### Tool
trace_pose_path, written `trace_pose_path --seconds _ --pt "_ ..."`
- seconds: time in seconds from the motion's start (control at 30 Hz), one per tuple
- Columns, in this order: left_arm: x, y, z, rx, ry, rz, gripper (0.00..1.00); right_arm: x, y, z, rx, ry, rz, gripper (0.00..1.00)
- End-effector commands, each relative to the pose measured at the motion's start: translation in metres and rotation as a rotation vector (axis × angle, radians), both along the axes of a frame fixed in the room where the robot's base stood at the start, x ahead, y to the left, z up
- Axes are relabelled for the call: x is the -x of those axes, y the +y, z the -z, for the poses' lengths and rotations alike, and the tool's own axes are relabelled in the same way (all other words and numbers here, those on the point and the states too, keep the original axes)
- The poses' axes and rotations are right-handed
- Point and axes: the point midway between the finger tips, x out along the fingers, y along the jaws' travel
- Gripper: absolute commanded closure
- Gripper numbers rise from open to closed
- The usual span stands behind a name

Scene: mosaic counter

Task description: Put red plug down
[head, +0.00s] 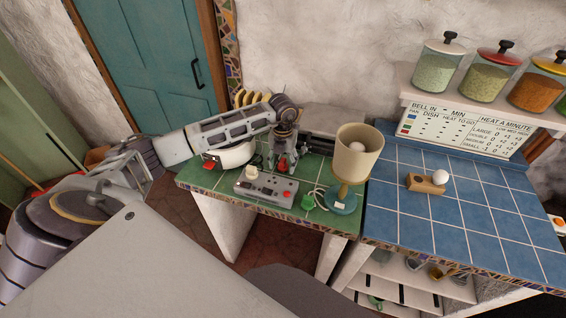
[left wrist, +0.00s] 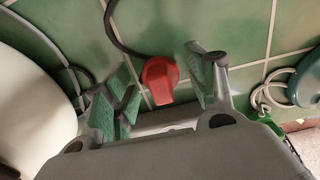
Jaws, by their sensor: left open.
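The red plug (left wrist: 160,80) shows in the left wrist view between the fingertips of my left gripper (left wrist: 164,92), with gaps on both sides. A dark cord leads up and away from it across the green tiles. In the head view the red plug (head: 282,165) is a small red spot under my left gripper (head: 286,158), partly hidden by it. The gripper is open, pointing down at the green counter (head: 330,216). The plug looks to be on or very near the tiles. My right gripper is not in view.
A grey power strip (head: 265,188) with a white plug (head: 252,173) lies in front of the gripper. A white appliance (head: 230,155) is close on the left. The blue counter (head: 415,222) is mostly clear.

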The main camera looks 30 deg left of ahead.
Motion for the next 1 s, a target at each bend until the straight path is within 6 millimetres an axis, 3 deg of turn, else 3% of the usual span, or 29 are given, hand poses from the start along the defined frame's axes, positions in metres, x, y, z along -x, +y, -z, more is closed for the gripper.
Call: trace_pose_path --seconds 0.17,0.37,1.0 --pt "0.000 0.000 -0.003 0.000 0.000 0.000 0.43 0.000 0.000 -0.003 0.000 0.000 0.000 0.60" --pt "-0.001 0.000 -0.021 0.000 -0.003 0.001 0.43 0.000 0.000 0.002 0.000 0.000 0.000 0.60" --pt "-0.001 0.000 -0.109 0.000 -0.002 0.000 0.43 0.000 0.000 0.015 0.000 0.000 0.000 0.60"
